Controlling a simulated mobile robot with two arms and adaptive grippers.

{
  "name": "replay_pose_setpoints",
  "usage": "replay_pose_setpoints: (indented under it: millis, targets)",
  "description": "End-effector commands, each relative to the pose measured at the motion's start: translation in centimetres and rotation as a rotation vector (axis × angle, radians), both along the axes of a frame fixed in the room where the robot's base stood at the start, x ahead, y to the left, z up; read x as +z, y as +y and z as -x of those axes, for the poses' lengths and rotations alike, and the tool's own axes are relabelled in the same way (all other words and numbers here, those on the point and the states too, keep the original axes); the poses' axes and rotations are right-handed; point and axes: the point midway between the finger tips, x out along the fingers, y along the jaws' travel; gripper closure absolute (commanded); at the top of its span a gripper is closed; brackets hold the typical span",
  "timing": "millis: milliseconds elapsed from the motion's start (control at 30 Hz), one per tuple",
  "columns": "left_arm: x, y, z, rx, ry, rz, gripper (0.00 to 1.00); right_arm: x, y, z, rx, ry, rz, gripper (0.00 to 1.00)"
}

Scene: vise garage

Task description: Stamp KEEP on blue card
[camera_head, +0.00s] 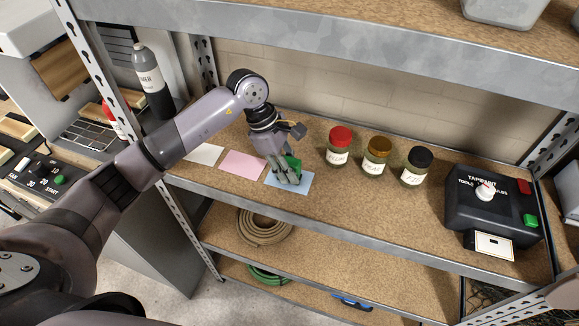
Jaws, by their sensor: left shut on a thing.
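My left gripper (289,177) points down over the blue card (303,183) on the shelf board and is shut on a green stamp (294,163). The fingers hide part of the stamp and part of the card. No lettering on the stamp can be read from here. I cannot tell whether the stamp touches the card. My right gripper is not in view.
A pink card (243,164) and a white card (205,153) lie left of the blue card. Jars with red (338,147), amber (376,155) and black (416,166) lids stand to the right, before a black device (487,213). A metal upright (103,75) stands left.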

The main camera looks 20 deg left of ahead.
Motion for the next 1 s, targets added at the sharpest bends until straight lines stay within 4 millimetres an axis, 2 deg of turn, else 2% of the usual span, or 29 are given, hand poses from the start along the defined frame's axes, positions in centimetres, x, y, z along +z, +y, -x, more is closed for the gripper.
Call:
replay_pose_setpoints:
  millis: [100, 267, 1000]
  targets:
    - [-0.4, 0.1, 0.2, 0.0, 0.007, -0.005, 0.93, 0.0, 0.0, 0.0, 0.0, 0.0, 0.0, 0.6]
    - [0.1, 0.1, 0.2, 0.0, 0.006, -0.005, 0.93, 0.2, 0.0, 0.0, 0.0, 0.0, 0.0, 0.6]
    - [6.3, 0.0, 0.0, 0.0, 0.001, -0.002, 0.93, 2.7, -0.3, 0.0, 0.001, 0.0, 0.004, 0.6]
